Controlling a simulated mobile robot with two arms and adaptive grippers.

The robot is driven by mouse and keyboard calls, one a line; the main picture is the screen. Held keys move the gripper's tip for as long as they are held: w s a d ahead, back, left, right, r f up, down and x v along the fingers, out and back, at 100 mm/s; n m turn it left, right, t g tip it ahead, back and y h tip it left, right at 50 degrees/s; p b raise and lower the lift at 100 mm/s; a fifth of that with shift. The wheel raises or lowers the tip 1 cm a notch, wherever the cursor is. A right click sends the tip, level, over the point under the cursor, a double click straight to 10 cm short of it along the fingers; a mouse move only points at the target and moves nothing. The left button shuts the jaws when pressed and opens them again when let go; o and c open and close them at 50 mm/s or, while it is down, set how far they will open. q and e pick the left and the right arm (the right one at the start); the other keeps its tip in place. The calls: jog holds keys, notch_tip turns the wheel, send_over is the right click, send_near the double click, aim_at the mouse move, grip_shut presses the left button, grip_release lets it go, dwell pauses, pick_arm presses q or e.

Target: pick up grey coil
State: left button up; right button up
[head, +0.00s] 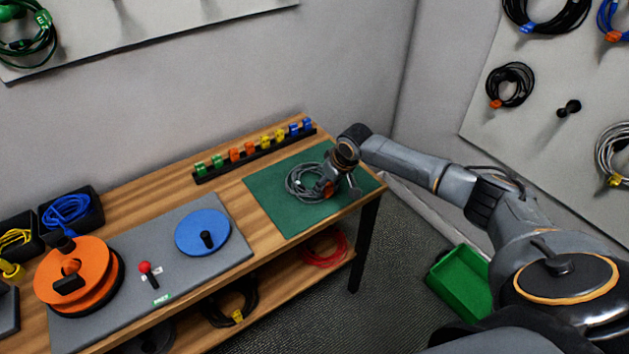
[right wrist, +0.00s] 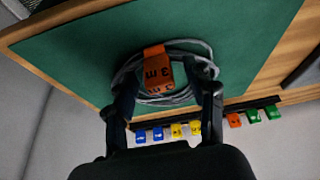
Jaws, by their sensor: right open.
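The grey coil (head: 301,184) lies on the green mat (head: 268,207) on the wooden table. In the right wrist view the coil (right wrist: 197,51) carries an orange tag (right wrist: 157,69) marked "3 m". My right gripper (head: 332,188) is at the right side of the coil in the head view. In the right wrist view my right gripper (right wrist: 166,88) is open, with a finger on either side of the tag and part of the coil between them. I cannot tell whether the fingers touch the coil. My left gripper is not in view.
A rack of coloured clips (head: 255,152) runs along the table's back edge. A grey board (head: 180,268) with an orange reel (head: 75,270) and a blue disc (head: 203,228) lies to the left. A green crate (head: 460,283) stands on the floor at right.

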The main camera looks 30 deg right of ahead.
grip_shut()
jog(key=shift+r, duration=0.15)
jog(key=shift+r, duration=0.25)
notch_tip(320, 180, up, 2)
jog(key=shift+w+r+b, duration=0.1)
jog(key=shift+b, duration=0.35)
jog(key=s+a+r+b, duration=0.1)
jog(key=s+a+r, duration=0.8)
jog(key=s+r, duration=0.1)
jog(key=shift+s, duration=0.4)
